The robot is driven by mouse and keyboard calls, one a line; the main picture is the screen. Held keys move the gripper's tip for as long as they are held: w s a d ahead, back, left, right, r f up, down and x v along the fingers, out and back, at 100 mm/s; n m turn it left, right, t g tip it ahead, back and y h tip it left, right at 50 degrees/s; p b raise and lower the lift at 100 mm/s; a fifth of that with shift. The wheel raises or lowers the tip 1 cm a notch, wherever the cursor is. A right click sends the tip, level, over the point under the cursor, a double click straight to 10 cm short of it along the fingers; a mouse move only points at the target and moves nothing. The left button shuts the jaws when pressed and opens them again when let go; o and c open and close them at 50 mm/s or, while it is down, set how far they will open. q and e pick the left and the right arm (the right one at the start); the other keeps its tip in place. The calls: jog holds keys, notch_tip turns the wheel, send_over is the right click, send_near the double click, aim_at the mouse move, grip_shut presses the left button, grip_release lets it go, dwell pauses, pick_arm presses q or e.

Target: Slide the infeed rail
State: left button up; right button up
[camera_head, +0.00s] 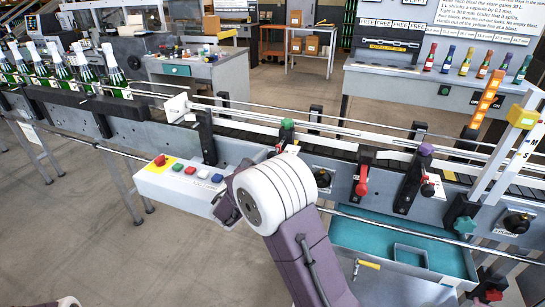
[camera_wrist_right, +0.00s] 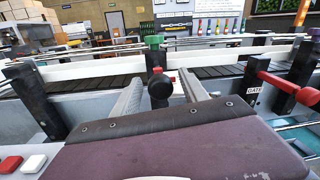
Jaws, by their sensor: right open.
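The infeed rail (camera_head: 262,119) runs along the conveyor; in the right wrist view it is the pale strip (camera_wrist_right: 100,69) behind the posts. A black post with a green knob (camera_head: 287,124) stands at the rail; the green knob also shows in the right wrist view (camera_wrist_right: 154,41). Below it, a black round knob (camera_wrist_right: 160,89) with a red part faces me. My right gripper (camera_wrist_right: 160,80) is open, its two fingers to either side of this black knob, with no clear contact. In the head view my white wrist hides the fingers. My left gripper is not in view.
A red gate lever (camera_head: 362,186) and a purple-knobbed post (camera_head: 426,150) stand right of my arm. A button box (camera_head: 182,182) is left of it. Green bottles (camera_head: 82,70) stand on the conveyor at the left. A teal tray (camera_head: 390,240) lies below the conveyor.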

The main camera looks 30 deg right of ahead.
grip_shut()
dwell(1.4)
